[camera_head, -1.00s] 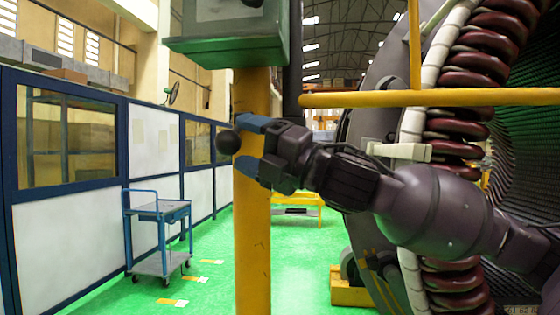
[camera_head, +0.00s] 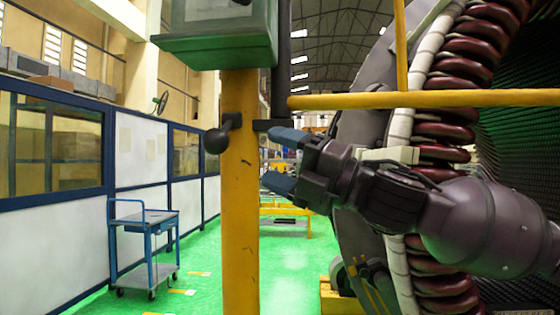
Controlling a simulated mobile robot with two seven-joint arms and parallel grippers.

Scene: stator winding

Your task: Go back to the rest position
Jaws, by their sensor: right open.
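My right gripper (camera_head: 272,160) comes in from the right with its two blue fingers spread and nothing between them. Its fingertips are just right of a yellow post (camera_head: 238,215). A dark ball-ended lever (camera_head: 216,141) sticks out on the left side of that post, apart from the fingers. A green-grey box (camera_head: 222,30) is fixed at the top of the post. The large stator (camera_head: 365,125), with maroon coils (camera_head: 445,131) and white wrapping, stands behind my right arm. My left gripper is not in view.
A yellow rail (camera_head: 430,99) runs across above my right arm. A blue cart (camera_head: 147,245) stands on the green floor at left, before a white and blue partition (camera_head: 60,245). The floor between cart and post is clear.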

